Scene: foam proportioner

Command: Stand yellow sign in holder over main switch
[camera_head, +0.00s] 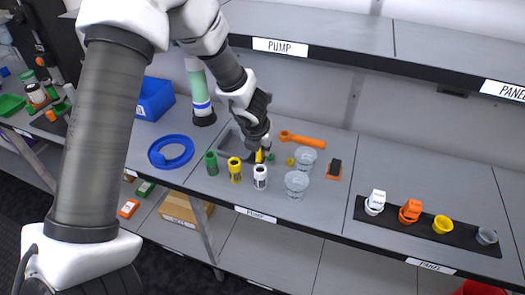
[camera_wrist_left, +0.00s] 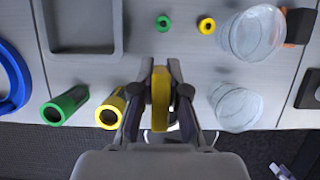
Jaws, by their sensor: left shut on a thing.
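My left gripper (camera_head: 260,150) is shut on a yellow piece, likely the yellow sign (camera_wrist_left: 161,98), above the pump section of the shelf. In the head view only a small yellow part of it (camera_head: 260,157) shows below the fingers. In the left wrist view it is a narrow upright bar between the fingers. On the panel section, a black strip (camera_head: 390,217) bears a white piece (camera_head: 376,201), an orange piece (camera_head: 410,211), a yellow round holder (camera_head: 443,224) and a grey one (camera_head: 487,236). I cannot read which is the main switch. My right gripper is not in view.
Green (camera_head: 211,163), yellow (camera_head: 235,169) and white (camera_head: 260,176) cylinders stand near the front edge. Clear cups (camera_head: 297,183), an orange tool (camera_head: 302,140) and a grey tray (camera_wrist_left: 80,50) are close by. An upper shelf (camera_head: 350,52) overhangs. The surface left of the black strip is clear.

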